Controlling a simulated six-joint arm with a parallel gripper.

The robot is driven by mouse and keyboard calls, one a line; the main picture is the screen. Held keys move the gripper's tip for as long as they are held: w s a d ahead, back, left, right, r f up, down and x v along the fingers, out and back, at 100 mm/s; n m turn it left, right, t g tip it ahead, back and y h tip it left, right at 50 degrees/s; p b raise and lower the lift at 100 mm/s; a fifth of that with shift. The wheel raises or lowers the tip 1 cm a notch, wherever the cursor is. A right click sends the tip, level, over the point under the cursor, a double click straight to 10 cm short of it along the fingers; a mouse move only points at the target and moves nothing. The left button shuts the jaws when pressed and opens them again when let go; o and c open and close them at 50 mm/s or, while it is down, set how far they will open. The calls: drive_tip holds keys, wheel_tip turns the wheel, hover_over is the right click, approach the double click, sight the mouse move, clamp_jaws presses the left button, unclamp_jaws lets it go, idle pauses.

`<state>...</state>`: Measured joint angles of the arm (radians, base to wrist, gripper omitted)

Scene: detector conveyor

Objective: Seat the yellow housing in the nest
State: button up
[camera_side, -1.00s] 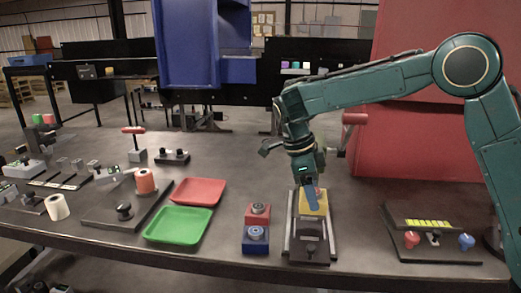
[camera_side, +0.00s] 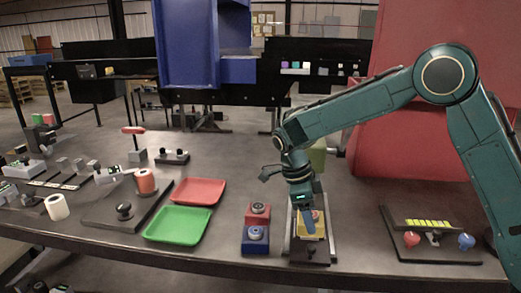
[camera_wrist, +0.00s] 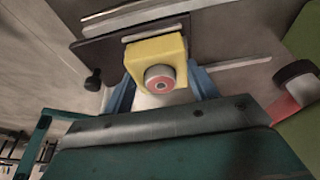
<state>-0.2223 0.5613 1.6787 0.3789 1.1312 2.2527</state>
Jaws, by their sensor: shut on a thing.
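The yellow housing (camera_wrist: 143,52) is a block with a round grey and red port on its face. In the wrist view it sits between the blue fingers of my gripper (camera_wrist: 163,95), which is shut on it. In the side view the housing (camera_side: 318,226) shows partly behind the fingers, over the dark fixture with pale rails (camera_side: 309,253). I take this fixture to be the nest. My gripper (camera_side: 308,229) points down there. The housing's underside is hidden, so I cannot tell whether it touches the fixture.
Left of the fixture stands a red and blue button block (camera_side: 256,240). Green (camera_side: 179,226) and red (camera_side: 199,192) trays lie further left. A dark panel with red and blue knobs (camera_side: 432,248) is at the right. Bare table lies between the fixture and that panel.

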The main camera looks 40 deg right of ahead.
sight(300, 217)
drive_tip(key=shift+f, duration=0.15)
drive_tip(key=o, duration=1.2)
drive_tip(key=shift+o, duration=0.2)
drive_tip(key=shift+v, duration=3.85)
